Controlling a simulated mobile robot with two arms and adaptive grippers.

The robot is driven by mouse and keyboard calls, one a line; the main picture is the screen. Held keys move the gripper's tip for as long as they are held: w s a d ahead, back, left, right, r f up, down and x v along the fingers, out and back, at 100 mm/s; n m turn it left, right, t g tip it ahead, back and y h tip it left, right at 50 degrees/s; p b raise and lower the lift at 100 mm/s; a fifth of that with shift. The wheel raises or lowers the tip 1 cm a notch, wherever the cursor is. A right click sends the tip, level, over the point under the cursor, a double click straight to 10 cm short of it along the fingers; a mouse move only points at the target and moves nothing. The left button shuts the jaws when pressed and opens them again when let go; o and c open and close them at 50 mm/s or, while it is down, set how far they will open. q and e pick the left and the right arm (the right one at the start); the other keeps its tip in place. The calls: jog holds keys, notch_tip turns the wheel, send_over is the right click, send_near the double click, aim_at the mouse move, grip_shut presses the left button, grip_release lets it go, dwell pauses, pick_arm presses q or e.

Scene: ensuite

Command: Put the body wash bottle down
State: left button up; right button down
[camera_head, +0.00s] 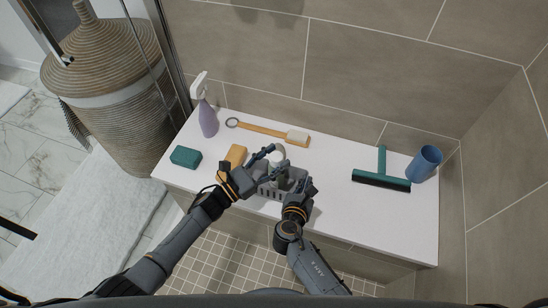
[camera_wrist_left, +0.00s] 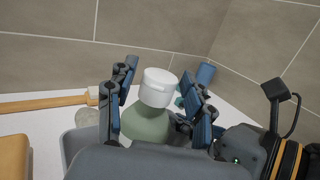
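The body wash bottle, pale green with a white cap (camera_wrist_left: 157,87), stands upright between the fingers of my left gripper (camera_wrist_left: 160,105) in the left wrist view. Gaps show between the fingers and the cap, so this gripper looks open around it. In the head view the bottle (camera_head: 283,183) is small and partly hidden by my left gripper (camera_head: 268,162), over a grey slotted basket (camera_head: 267,191). My right gripper (camera_head: 297,189) is at the basket's right front side. Whether it is shut on the basket wall cannot be told.
On the white bench (camera_head: 335,215) are a green soap block (camera_head: 186,157), an orange sponge (camera_head: 236,155), a purple spray bottle (camera_head: 207,120), a wooden brush (camera_head: 262,129), a squeegee (camera_head: 381,181) and a blue cup (camera_head: 425,163).

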pick_arm(q)
jog(key=shift+r, duration=0.1)
jog(key=v, duration=1.2)
pick_arm(e)
jog(key=c, duration=1.4)
grip_release()
jog(key=shift+c, duration=0.2)
jog(key=v, duration=1.2)
